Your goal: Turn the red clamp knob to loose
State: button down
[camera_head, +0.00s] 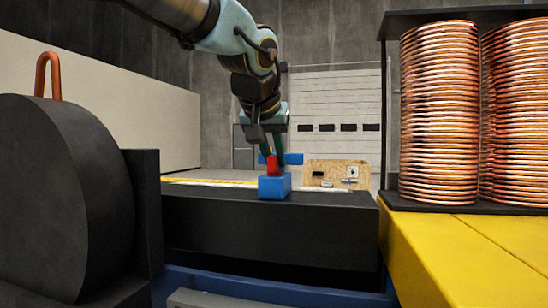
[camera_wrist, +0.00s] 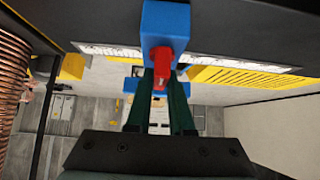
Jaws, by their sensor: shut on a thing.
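The red clamp knob (camera_head: 272,164) stands on a blue clamp block (camera_head: 274,187) on top of the black bench. In the wrist view the red knob (camera_wrist: 163,68) shows in front of the blue block (camera_wrist: 166,28), between the tips of two dark green fingers. My gripper (camera_head: 273,158) comes down from above and is shut on the knob; the wrist view also shows my gripper (camera_wrist: 162,80) with a finger on each side of it. The fingers hide part of the knob, and I cannot tell its turn angle.
Stacked copper coils (camera_head: 440,115) stand in a black rack at right, above a yellow platform (camera_head: 450,255). A big black drum (camera_head: 60,200) with a copper tube loop (camera_head: 48,75) is at left. The black bench top (camera_head: 340,200) is clear beside the block. A wooden crate (camera_head: 318,169) stands behind.

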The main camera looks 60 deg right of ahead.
jog(key=c, duration=0.8)
grip_release()
jog(key=b+v, duration=0.1)
jog(key=v, duration=0.9)
jog(key=shift+a+r+b, duration=0.25)
jog(key=shift+r+b, duration=0.05)
jog(key=shift+b, duration=0.05)
jog(key=shift+s, duration=0.1)
